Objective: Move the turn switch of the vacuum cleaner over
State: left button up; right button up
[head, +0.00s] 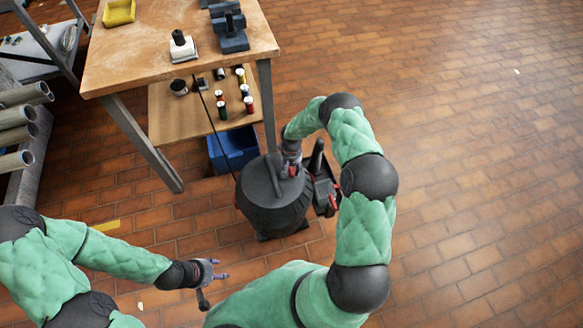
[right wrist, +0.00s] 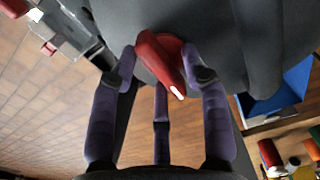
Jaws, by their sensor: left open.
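The dark grey vacuum cleaner (head: 270,210) stands on the brick floor beside the workbench. Its red turn switch (right wrist: 165,65) sits on the dark body and lies slantwise in the right wrist view; in the head view only a bit of red shows by my right gripper. My right gripper (head: 291,165) is at the top of the cleaner. Its purple fingers (right wrist: 162,75) are spread around the switch, close to it; I cannot tell if they touch it. My left gripper (head: 220,270) is open and empty, low over the floor to the left of the cleaner.
A wooden workbench (head: 150,50) with a lower shelf stands behind the cleaner. A blue bin (head: 236,148) is on the floor under it. A dark unit with red parts (head: 325,190) is at the cleaner's right side. The floor to the right is clear.

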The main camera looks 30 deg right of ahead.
aim_at(291, 168)
notch_tip(291, 168, up, 12)
dwell(0.6)
dwell(0.5)
